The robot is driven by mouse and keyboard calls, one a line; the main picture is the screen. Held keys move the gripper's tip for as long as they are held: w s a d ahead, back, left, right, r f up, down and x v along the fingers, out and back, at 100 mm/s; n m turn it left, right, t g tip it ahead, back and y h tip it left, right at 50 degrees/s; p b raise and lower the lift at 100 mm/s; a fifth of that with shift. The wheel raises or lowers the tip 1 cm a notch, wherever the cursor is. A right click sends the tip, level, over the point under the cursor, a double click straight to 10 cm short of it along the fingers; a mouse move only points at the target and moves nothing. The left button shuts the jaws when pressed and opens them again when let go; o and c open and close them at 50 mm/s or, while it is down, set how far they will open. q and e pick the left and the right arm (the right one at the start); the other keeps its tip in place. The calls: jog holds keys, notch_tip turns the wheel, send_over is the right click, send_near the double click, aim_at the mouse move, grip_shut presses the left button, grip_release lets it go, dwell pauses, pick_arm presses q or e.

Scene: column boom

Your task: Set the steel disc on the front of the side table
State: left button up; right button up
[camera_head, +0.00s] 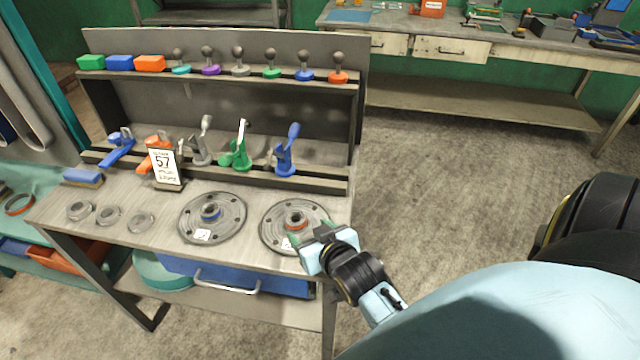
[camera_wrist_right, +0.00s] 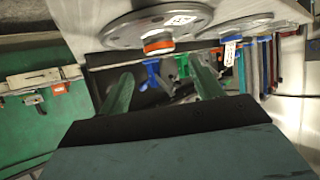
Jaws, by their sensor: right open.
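Two round steel discs with bolt holes lie flat on a grey-brown bench (camera_head: 150,245). The right disc (camera_head: 268,224) has an orange-ringed hub; the left disc (camera_head: 230,222) has a blue-ringed hub. Each bears a white label. My right gripper (camera_head: 312,236) is at the near right edge of the orange-hub disc and hides part of its rim. In the right wrist view the green fingers of this gripper (camera_wrist_right: 163,88) are apart with nothing between them. The orange-hub disc (camera_wrist_right: 115,32) shows beyond them. My left gripper is out of view.
Several small steel rings (camera_head: 110,214) lie left of the discs, near a numbered card (camera_head: 165,165). A rack behind holds clamps and knobs. A long table (camera_head: 550,58) with drawers and tools stands at the back right. Floor (camera_head: 440,170) between is clear.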

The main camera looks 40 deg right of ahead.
jog(key=shift+v, duration=2.5)
jog(key=shift+a, duration=0.1)
